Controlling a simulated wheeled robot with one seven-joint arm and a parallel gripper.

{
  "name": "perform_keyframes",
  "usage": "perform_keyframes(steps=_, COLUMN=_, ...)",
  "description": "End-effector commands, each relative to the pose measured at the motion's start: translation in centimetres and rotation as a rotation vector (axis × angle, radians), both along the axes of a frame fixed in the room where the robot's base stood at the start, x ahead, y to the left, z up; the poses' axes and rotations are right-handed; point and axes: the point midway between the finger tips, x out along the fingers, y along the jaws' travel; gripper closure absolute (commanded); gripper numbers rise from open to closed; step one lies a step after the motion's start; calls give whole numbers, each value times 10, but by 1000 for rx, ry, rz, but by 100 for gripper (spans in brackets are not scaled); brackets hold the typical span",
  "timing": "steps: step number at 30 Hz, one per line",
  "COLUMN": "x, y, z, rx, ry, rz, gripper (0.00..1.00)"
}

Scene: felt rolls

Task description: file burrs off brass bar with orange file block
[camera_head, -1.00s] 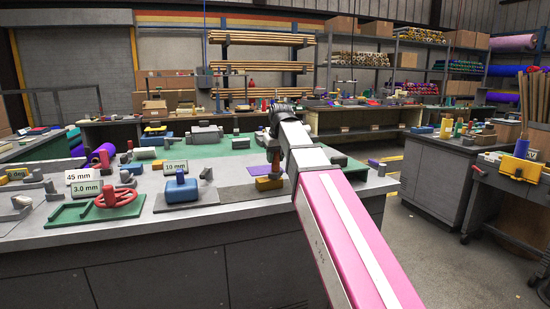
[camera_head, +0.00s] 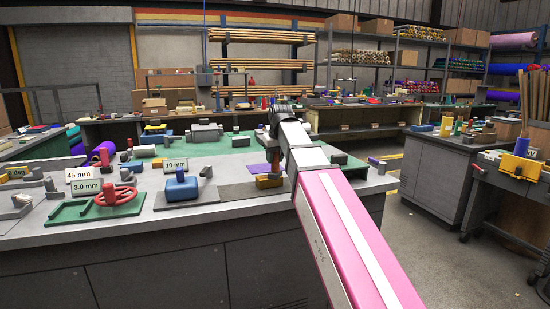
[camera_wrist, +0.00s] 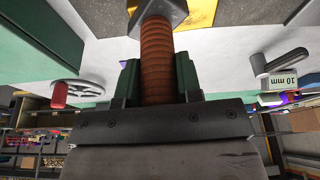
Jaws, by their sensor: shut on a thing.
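My gripper (camera_wrist: 158,82) is shut on the ribbed orange-brown grip of the file block (camera_wrist: 157,48), between two dark green fingers. A dark grey metal block sits at the far end of the grip in the wrist view. In the head view my gripper (camera_head: 276,138) is over the right part of the near bench, with the orange grip (camera_head: 275,159) below it. The yellow brass bar (camera_head: 267,182) lies just below and left of the grip. It also shows beside the dark block in the wrist view (camera_wrist: 202,12). Whether block and bar touch, I cannot tell. The burrs are too small to see.
A blue block with a knob (camera_head: 181,187) stands left on the bench. Further left is a green frame (camera_head: 75,211) with a red handwheel (camera_head: 118,195). The bench front edge is mostly clear.

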Motion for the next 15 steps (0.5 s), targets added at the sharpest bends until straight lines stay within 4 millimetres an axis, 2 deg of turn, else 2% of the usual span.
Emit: perform_keyframes(steps=15, x=13, y=27, z=1, rx=1, ry=0, rz=1, gripper=95)
